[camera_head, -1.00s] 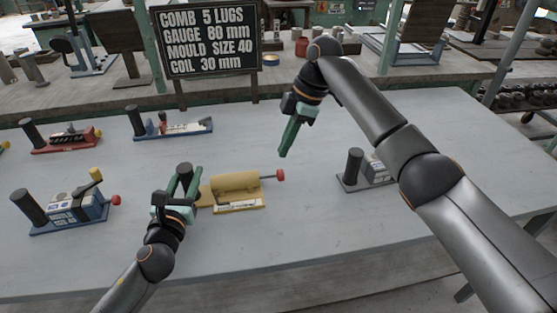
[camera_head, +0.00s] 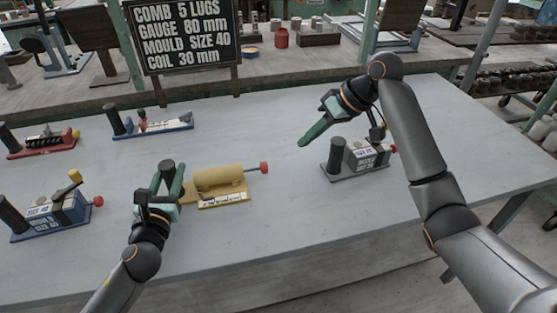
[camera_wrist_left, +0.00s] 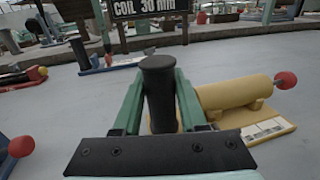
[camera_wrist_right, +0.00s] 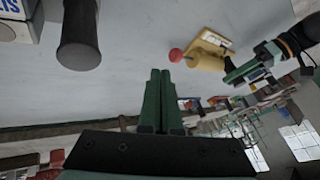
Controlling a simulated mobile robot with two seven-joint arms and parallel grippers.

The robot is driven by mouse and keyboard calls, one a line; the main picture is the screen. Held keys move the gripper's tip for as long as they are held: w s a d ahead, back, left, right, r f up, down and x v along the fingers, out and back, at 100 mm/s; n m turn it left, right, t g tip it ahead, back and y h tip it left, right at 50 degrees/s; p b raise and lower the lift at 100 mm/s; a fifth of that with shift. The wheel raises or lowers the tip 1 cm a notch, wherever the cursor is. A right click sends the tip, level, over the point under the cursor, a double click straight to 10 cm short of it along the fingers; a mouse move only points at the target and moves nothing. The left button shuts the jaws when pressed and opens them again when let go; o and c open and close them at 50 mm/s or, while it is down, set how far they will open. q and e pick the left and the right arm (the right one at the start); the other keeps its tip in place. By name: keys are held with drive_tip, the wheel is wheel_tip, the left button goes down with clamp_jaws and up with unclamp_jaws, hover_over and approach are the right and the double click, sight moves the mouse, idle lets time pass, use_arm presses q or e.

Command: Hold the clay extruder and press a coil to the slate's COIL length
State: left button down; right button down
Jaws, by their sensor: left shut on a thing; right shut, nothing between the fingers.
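The clay extruder is a yellow barrel (camera_head: 219,180) on a yellow base with a white scale strip, with a red knob (camera_head: 264,167) at its right end. My left gripper (camera_head: 171,176) is shut on the upright black handle post (camera_wrist_left: 160,90) at the extruder's left end. I see no coil beyond the extruder. My right gripper (camera_head: 303,144) is shut and empty, above the table to the right of the red knob and apart from it. In the right wrist view its closed green fingers (camera_wrist_right: 160,75) point toward the table. The slate (camera_head: 184,35) reads COIL 30 mm.
A grey tool (camera_head: 352,170) with a black post stands right of the extruder, close to my right gripper. A blue tool (camera_head: 60,218) stands at the left; a red tool (camera_head: 42,146) and another blue-based tool (camera_head: 150,126) stand behind. Table between extruder and grey tool is clear.

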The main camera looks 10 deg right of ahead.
sight(267, 166)
drive_tip(key=f+m, duration=0.1)
drive_tip(key=f, duration=0.1)
drive_tip(key=w+a+f+m, duration=0.1)
drive_tip(key=f, duration=0.2)
drive_tip(key=w+a+f+m+t, duration=0.1)
drive_tip(key=f, duration=0.1)
drive_tip(key=shift+w+f, duration=0.15)
drive_tip(key=shift+f, duration=0.15)
drive_tip(key=a, duration=0.3)
drive_tip(key=shift+w+a+f, duration=0.1)
drive_tip(key=shift+a, duration=0.55)
drive_tip(key=shift+a, duration=0.8)
